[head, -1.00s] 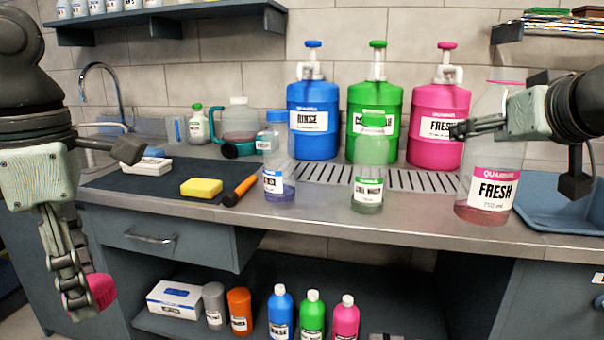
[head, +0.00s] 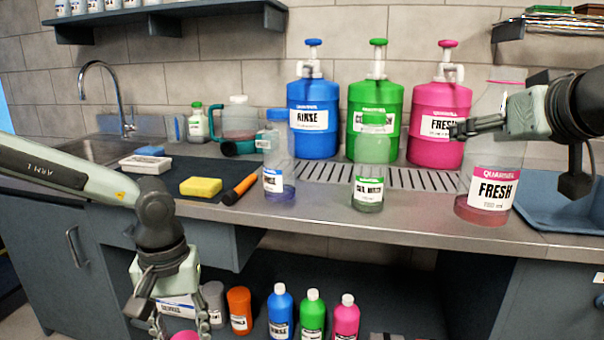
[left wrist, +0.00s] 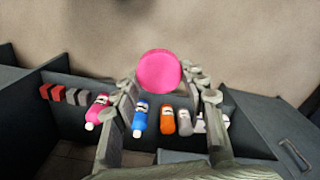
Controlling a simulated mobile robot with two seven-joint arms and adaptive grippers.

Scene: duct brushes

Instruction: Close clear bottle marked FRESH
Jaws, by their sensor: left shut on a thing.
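The clear bottle marked FRESH (head: 490,190) stands upright on the counter at the right, with a little pink liquid at its bottom. Its top shows a thin pink edge and no cap. My left gripper (head: 180,322) is low in front of the counter, at the bottom edge of the head view. It is shut on a round pink cap (left wrist: 160,70), whose edge also shows in the head view (head: 183,336). My right gripper (head: 462,130) reaches across the upper part of the FRESH bottle from the right. Whether its fingers press on the bottle is unclear.
Clear bottles with blue (head: 279,180) and green (head: 369,185) labels stand on the counter left of the FRESH bottle. Large blue (head: 316,145), green (head: 361,99) and pink (head: 436,155) pump jugs stand behind. Small bottles (head: 281,312) fill the shelf below. A blue basin (head: 560,220) lies right.

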